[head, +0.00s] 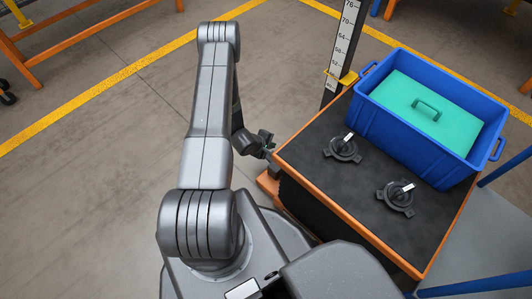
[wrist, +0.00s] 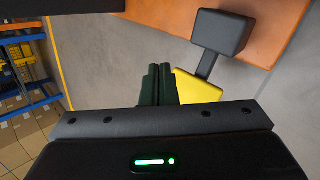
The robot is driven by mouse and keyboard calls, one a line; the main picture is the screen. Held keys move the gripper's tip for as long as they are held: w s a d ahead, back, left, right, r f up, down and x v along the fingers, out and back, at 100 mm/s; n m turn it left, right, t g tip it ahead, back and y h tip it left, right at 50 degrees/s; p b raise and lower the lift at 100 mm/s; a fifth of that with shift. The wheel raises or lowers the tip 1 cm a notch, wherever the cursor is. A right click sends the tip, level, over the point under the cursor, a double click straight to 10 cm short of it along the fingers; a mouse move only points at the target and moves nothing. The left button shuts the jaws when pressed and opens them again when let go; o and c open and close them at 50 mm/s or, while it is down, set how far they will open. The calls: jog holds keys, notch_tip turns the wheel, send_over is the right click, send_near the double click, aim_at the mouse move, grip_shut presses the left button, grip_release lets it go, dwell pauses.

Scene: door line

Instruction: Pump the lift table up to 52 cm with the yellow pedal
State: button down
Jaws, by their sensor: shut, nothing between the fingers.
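The lift table has a black top with an orange rim (head: 300,137). A scale post (head: 343,45) stands at its far edge with a yellow pointer (head: 341,80) low on the visible scale; I cannot read the number at the pointer. The yellow pedal (wrist: 198,87) shows in the wrist view, partly hidden by my gripper body. My gripper (wrist: 159,68) is shut and empty, its fingertips just left of the yellow pedal; I cannot tell if they touch. In the head view my gripper (head: 268,149) is low beside the table's left edge, and the pedal is hidden.
A blue crate (head: 393,122) with a teal lidded item (head: 432,108) stands on the table, next to two black knobs (head: 342,148) (head: 396,196). A black pedal block (wrist: 222,32) sits by the orange base (wrist: 268,25). Open floor lies left, inside yellow lines.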

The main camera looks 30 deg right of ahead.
jog(key=b, duration=0.4)
send_over(267, 158)
notch_tip(267, 158, down, 7)
jog(key=shift+r, duration=0.15)
jog(key=shift+w+a+f+b, duration=0.15)
jog(key=shift+w+f+b, duration=0.1)
jog(key=shift+f+b, duration=0.3)
dwell(1.3)
jog(key=shift+w+f+b, duration=0.15)
jog(key=shift+f+b, duration=0.15)
jog(key=shift+b, duration=0.15)
jog(key=shift+w+a+f+b, duration=0.15)
jog(key=shift+w+f+b, duration=0.15)
jog(key=shift+f+b, duration=0.5)
jog(key=shift+w+a+f+b, duration=0.1)
jog(key=shift+w+f+b, duration=0.2)
jog(key=shift+f+b, duration=0.4)
dwell(1.3)
jog(key=shift+r, duration=0.15)
dwell(0.3)
jog(key=shift+s+d+r+p, duration=0.1)
jog(key=shift+s+r+p, duration=0.15)
jog(key=shift+r+p, duration=0.5)
jog(key=shift+s+d+r+p, duration=0.1)
jog(key=shift+s+r+p, duration=0.25)
jog(key=shift+r, duration=0.65)
jog(key=shift+s, duration=0.1)
